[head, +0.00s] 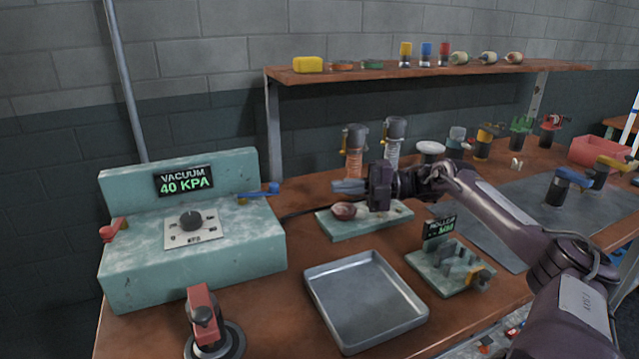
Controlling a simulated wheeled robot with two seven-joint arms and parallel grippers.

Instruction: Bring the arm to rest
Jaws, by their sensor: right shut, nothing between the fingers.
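My right gripper (350,187) shows in the head view near the middle of the bench, its arm coming in from the right. Its fingers point left and are shut with nothing between them. It hovers over a small pale green board (345,226) that carries a reddish round piece (344,211). The gripper body hides part of this board. My left gripper is not in view.
A green vacuum box (240,240) reading 40 KPA stands left. An empty metal tray (365,300) lies in front, a roller stand (450,268) right of it. Torches (395,140) stand behind the gripper, under a shelf (420,72). A red clamp (205,318) is at front left.

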